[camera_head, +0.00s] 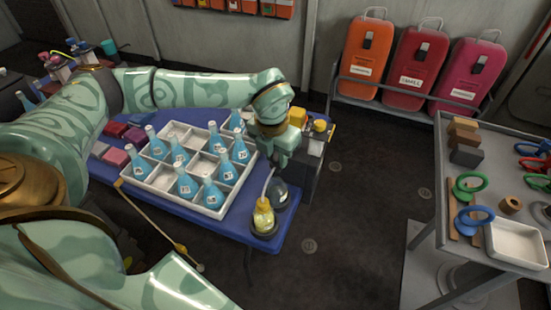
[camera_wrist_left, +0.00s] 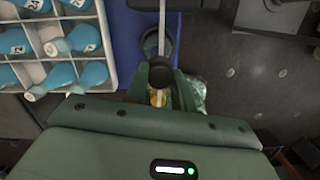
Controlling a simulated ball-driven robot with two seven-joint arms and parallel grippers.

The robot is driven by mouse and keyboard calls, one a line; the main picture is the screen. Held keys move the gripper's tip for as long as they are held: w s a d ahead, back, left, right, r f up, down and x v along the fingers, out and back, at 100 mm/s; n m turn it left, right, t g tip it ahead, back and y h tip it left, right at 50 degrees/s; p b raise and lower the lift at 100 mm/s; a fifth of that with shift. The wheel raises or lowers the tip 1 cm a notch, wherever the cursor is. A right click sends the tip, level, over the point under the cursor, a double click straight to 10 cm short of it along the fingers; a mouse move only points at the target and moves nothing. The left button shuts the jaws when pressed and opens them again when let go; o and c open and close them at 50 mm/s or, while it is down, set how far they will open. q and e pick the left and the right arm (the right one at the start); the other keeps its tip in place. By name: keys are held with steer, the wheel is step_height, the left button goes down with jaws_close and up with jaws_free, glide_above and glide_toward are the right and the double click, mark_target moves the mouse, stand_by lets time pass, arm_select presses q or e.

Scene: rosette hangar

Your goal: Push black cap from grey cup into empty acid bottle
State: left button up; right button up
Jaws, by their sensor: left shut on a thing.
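My left gripper (camera_head: 281,158) reaches over the right end of the blue table, and its fingers also show in the left wrist view (camera_wrist_left: 160,90). It is shut on the round black cap (camera_wrist_left: 160,73). A round dark grey cup (camera_wrist_left: 158,43) stands just beyond the cap, and it looks like the dark round form (camera_head: 277,194) under the gripper. A yellow bottle (camera_head: 263,218) with a pale thin tube stands in front of it. A clear greenish glassy thing (camera_wrist_left: 197,93) shows beside the right finger; I cannot tell whether it is the acid bottle. My right gripper is out of view.
A white divided tray (camera_head: 172,200) with several blue-filled flasks stands left of the gripper on the blue table (camera_head: 232,233). A dark box (camera_head: 308,165) stands behind. A grey cart (camera_head: 455,205) with tools is at right. The floor (camera_head: 360,230) between is clear.

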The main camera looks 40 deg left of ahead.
mark_target(276, 166)
arm_select(q)
steer(key=shift+w+a+n, duration=0.1)
steer(key=shift+w+n, duration=0.1)
steer(key=shift+n, duration=0.7)
steer(key=shift+f, duration=0.15)
steer(key=shift+f+b, duration=1.8)
steer(key=shift+r, duration=0.1)
steer(key=shift+f, duration=0.25)
steer(key=shift+f, duration=0.2)
steer(key=shift+f, duration=0.6)
steer(key=shift+f, duration=0.1)
